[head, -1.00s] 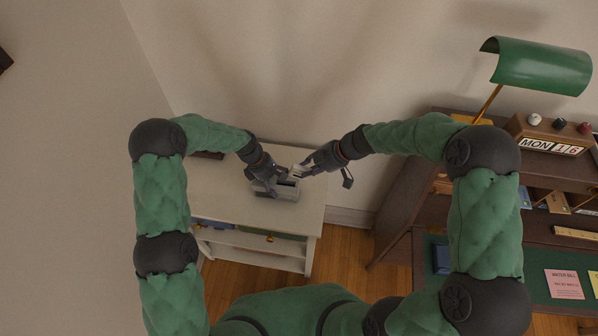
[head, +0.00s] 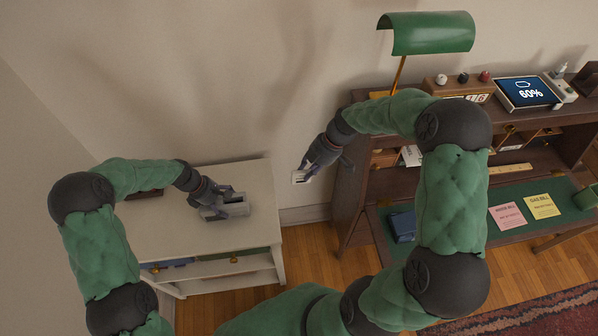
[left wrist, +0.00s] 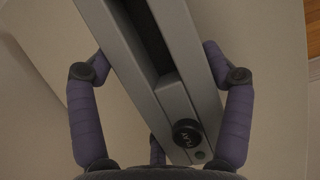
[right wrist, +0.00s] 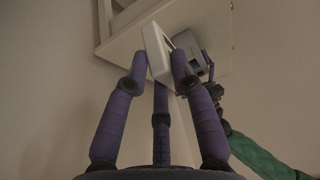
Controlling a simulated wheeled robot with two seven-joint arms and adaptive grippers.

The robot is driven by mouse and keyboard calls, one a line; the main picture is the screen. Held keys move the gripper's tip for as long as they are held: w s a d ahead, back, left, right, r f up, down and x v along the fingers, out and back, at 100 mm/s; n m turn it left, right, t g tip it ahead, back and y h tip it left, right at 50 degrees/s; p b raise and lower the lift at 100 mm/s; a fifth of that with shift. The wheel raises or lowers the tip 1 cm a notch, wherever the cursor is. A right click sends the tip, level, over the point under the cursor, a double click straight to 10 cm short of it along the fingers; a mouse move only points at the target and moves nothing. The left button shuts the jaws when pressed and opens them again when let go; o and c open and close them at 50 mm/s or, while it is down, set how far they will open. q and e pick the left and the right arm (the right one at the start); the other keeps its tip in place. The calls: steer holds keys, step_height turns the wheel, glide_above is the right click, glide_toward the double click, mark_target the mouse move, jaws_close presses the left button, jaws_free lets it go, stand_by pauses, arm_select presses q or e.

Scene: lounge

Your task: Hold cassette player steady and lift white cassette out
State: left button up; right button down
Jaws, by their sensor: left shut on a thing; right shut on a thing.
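The grey cassette player (head: 236,211) sits on top of the white cabinet. My left gripper (head: 222,200) is shut on it; in the left wrist view, fingers stand on both sides of the player (left wrist: 190,75), whose long slot shows dark, with a round PLAY knob at one end. My right gripper (head: 306,170) is shut on the white cassette (head: 298,177) and holds it clear of the player, right of the cabinet. In the right wrist view the cassette (right wrist: 155,50) is tilted between the fingertips.
The white cabinet (head: 250,175) has open shelves below. A dark wooden desk (head: 345,195) with a green lamp (head: 430,33), a calendar and a screen stands at the right. A gap of wooden floor (head: 312,240) lies between cabinet and desk.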

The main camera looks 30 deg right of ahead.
arm_select(q)
steer(key=shift+f, duration=0.1)
arm_select(e)
steer(key=shift+s+d+r+h, duration=0.2)
steer(key=shift+d+r+h, duration=0.05)
steer(key=shift+d+h, duration=0.3)
arm_select(q)
steer(key=o, duration=1.6)
steer(key=shift+r, duration=0.2)
steer(key=shift+w+a+r, duration=0.15)
steer(key=shift+a+r, duration=0.05)
steer(key=shift+r, duration=0.1)
steer(key=v, duration=1.1)
